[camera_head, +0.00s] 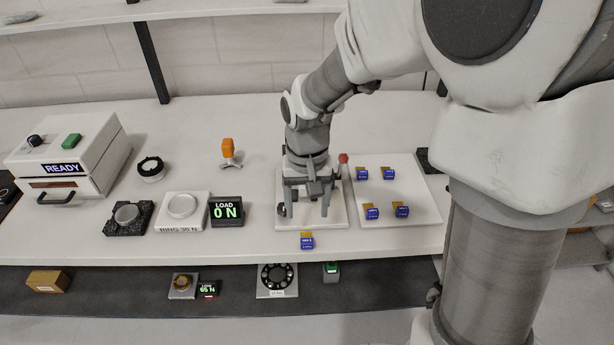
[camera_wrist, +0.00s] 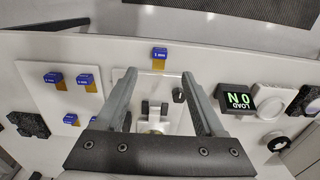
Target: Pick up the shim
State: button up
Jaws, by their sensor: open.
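Several shims show as small blue labelled blocks with gold tabs. One shim (camera_head: 307,242) lies alone at the bench's front edge, in front of the white fixture plate (camera_head: 283,222); in the wrist view it is beyond my fingertips, top centre (camera_wrist: 160,52). The others, such as this shim (camera_head: 371,212), sit on a white tray (camera_head: 425,215) to the right. My gripper (camera_head: 306,208) points down over the fixture plate, open, with nothing seen between its fingers (camera_wrist: 159,76). Grey upright parts of the fixture (camera_wrist: 154,108) show between the fingers. The label text is too small to read.
A red knob (camera_head: 343,158) stands close beside my gripper. An orange-handled tool (camera_head: 228,150) stands behind. A lower dark shelf (camera_head: 120,300) holds other items.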

notch_tip(320, 180, up, 8)
send_over(307, 241)
jog(key=shift+s, duration=0.2)
jog(key=shift+c, duration=1.1)
jog(key=f+m+b, duration=0.1)
jog(key=f+m, duration=1.1)
jog(key=f, duration=0.1)
jog(key=f+m+b, duration=0.1)
jog(key=f+m, duration=0.5)
jog(key=shift+w+f+b, duration=0.25)
jog(key=shift+b, duration=0.05)
grip_shut()
